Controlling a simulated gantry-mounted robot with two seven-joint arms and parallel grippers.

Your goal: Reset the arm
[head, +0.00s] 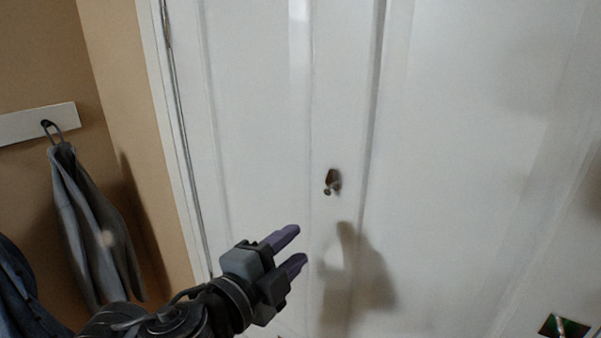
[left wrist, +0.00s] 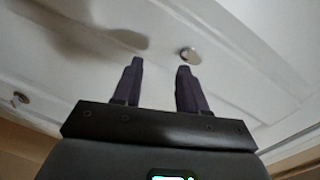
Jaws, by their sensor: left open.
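My left gripper (head: 291,248) is raised in front of a white panelled door (head: 255,130). Its two purple fingers are apart with nothing between them. A small dark metal knob (head: 332,182) on the door is above and to the right of the fingertips in the head view. In the left wrist view, the open fingers (left wrist: 159,75) point toward the door (left wrist: 240,90), and a round metal knob (left wrist: 190,56) shows just beyond the right finger. I cannot tell the exact gap between fingers and door. My right gripper is not in view.
A dark blue cloth (head: 18,285) hangs at the lower left edge. A small green and dark object (head: 565,326) shows at the bottom right.

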